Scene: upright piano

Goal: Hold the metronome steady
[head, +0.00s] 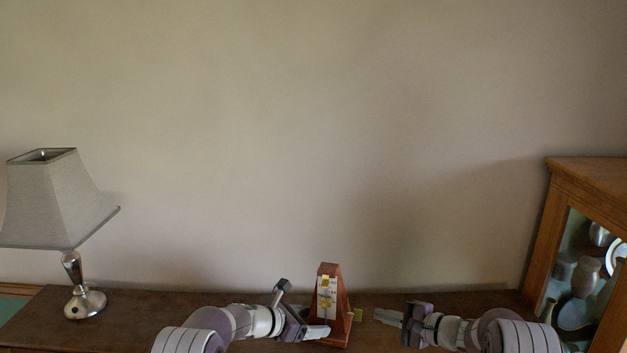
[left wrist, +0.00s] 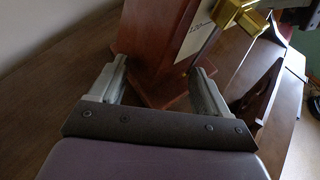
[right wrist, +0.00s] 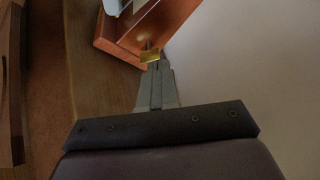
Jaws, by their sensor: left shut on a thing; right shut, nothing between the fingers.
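The metronome (head: 328,290) is a reddish-brown wooden pyramid with a pale scale plate, standing upright on the piano top. My left gripper (head: 322,332) is shut on its lower body from the left. In the left wrist view the metronome (left wrist: 156,40) sits between the two fingers of my left gripper (left wrist: 160,72). A brass key (head: 357,314) sticks out of its right side. My right gripper (head: 378,315) is shut and empty, pointing at the key. In the right wrist view the closed fingertips (right wrist: 158,66) meet the brass key (right wrist: 150,55) in the picture; I cannot tell whether they touch.
A table lamp (head: 72,265) with a grey shade stands at the far left. A glass-fronted cabinet (head: 540,255) with pottery is at the right. A plain wall rises behind.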

